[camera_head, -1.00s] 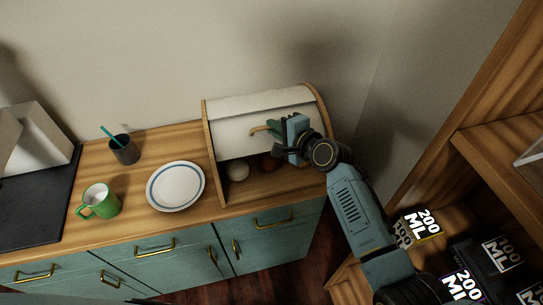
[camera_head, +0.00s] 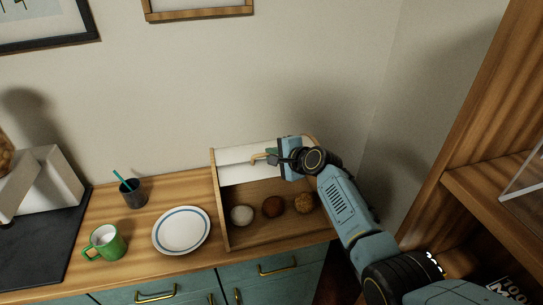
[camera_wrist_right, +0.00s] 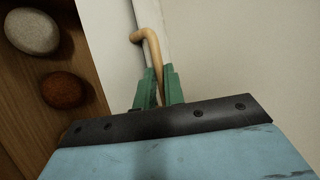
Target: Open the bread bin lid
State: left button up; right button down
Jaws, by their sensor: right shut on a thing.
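The bread bin (camera_head: 223,210) stands on the counter with wooden sides and a white lid (camera_head: 236,168). The lid is raised to the upper part, and the front is open below it. In the right wrist view the green fingers (camera_wrist_right: 158,88) close around the tan handle (camera_wrist_right: 150,42) beside the lid edge. My left gripper is not in view.
A white plate (camera_head: 181,230) with a blue ring lies left of the bin. Further left are a green mug (camera_head: 105,242) and a dark cup (camera_head: 132,193) with a teal stick. A wooden shelf (camera_head: 490,190) stands at the right, close to my right arm.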

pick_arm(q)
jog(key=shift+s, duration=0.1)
pick_arm(e)
jog(key=shift+w+r, duration=0.3)
jog(key=shift+r, duration=0.45)
jog(key=c, duration=1.5)
grip_release()
jog(key=shift+f, duration=0.1)
jog(key=shift+c, duration=0.2)
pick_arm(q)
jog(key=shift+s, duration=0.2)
pick_arm(e)
jog(key=shift+o, duration=0.2)
jog(key=shift+a+f, duration=0.1)
jog(key=shift+f, duration=0.05)
jog(key=shift+s+f, duration=0.1)
jog(key=shift+f, duration=0.05)
jog(key=shift+s+d+r, duration=0.25)
jog(key=shift+s+d, duration=0.1)
pick_arm(q)
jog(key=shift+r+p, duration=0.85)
jog(key=shift+p, duration=0.05)
pick_arm(e)
jog(key=v, duration=1.2)
jog(key=shift+d+r, duration=0.1)
